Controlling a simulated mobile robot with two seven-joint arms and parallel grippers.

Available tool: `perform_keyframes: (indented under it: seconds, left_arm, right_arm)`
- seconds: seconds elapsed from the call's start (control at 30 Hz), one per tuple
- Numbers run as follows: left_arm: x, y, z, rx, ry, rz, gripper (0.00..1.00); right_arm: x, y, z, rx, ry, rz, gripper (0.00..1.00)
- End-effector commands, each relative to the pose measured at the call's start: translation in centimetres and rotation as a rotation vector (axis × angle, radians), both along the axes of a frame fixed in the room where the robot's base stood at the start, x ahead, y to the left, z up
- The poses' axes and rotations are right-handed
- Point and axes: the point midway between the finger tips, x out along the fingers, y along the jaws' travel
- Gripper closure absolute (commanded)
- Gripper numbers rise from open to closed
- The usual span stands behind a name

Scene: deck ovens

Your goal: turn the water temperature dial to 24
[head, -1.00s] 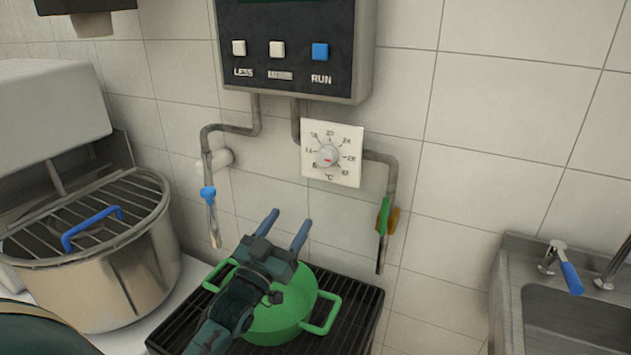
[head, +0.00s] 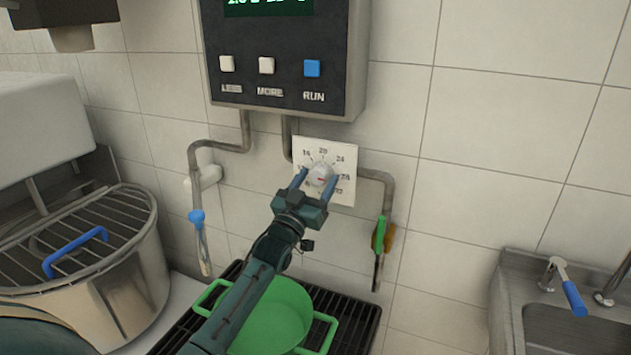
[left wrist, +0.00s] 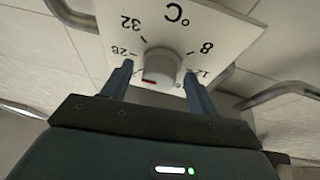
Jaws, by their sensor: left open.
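In the left wrist view the knob (left wrist: 161,67) sits between the open fingertips (left wrist: 158,78), with a visible gap to each finger. A red mark shows on the knob's edge. Exactly which number it points to is hard to tell. My right gripper is not in view.
A dark control box (head: 285,50) with LESS, MORE and RUN buttons hangs above. Pipes run beside the plate, with a green-handled valve (head: 379,234) at right. A green pot (head: 275,315) stands on a black grate below. A steel mixer bowl (head: 90,290) is at left, a sink (head: 560,310) at right.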

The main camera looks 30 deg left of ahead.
Motion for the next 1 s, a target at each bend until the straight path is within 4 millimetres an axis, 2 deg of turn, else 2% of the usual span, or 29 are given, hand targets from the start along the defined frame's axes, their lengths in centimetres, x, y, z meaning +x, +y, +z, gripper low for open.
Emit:
perform_keyframes:
  seconds: [0.2,0.7,1.0]
  left_arm:
    - [0.01,-0.03,-0.04,-0.001,0.001,0.0,0.41]
    - [0.0,-0.1,-0.04,-0.001,0.0,-0.001,0.8]
    - [0.0,-0.2,-0.02,-0.019,-0.001,-0.003,0.81]
  right_arm:
    - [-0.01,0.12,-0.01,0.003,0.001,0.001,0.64]
    - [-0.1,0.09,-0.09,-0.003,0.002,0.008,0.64]
    - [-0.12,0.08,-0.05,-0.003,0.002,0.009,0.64]
